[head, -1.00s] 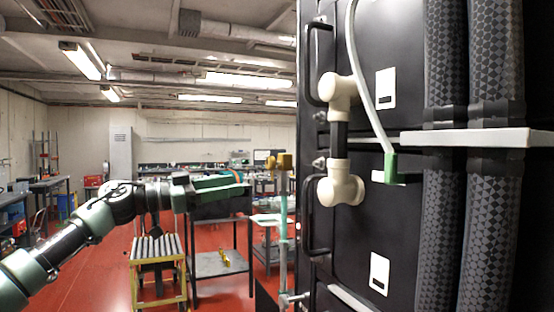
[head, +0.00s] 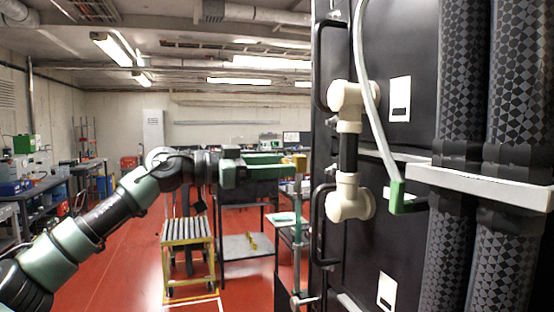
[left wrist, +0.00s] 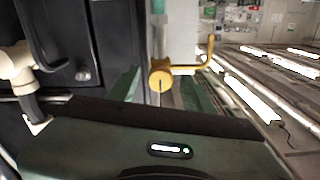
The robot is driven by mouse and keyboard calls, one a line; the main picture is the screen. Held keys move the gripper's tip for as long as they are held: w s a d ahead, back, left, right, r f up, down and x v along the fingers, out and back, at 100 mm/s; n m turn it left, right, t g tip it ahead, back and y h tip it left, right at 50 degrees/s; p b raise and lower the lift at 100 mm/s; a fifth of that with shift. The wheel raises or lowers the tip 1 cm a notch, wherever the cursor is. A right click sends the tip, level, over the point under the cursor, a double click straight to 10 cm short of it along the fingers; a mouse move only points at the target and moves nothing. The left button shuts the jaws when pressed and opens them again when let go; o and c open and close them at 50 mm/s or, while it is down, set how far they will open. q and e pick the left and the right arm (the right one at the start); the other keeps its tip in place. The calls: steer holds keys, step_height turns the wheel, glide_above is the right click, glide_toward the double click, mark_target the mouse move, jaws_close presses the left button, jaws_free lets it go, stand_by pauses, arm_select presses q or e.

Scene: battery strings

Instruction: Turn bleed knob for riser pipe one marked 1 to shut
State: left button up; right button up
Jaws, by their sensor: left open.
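A yellow fitting (head: 299,161) with a round knob tops a thin pale green upright pipe (head: 297,235) beside the black cabinet in the head view. In the left wrist view the round yellow knob (left wrist: 160,77) has a dark slot line on its face, and a bent yellow arm reaches right from it. I cannot read any number marking. My left gripper (head: 283,168) is open, pointing right at the fitting. In the wrist view its green fingers (left wrist: 160,92) show either side of the knob, partly hidden by the gripper body; contact cannot be told. My right gripper is not in view.
The black cabinet (head: 400,240) with cream pipe elbows (head: 349,199), black handles and thick patterned hoses (head: 463,90) fills the right. A yellow-framed roller stand (head: 188,230) and a dark table stand behind my left arm. Red floor is open at lower left.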

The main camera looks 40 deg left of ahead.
arm_select(q)
jaws_close()
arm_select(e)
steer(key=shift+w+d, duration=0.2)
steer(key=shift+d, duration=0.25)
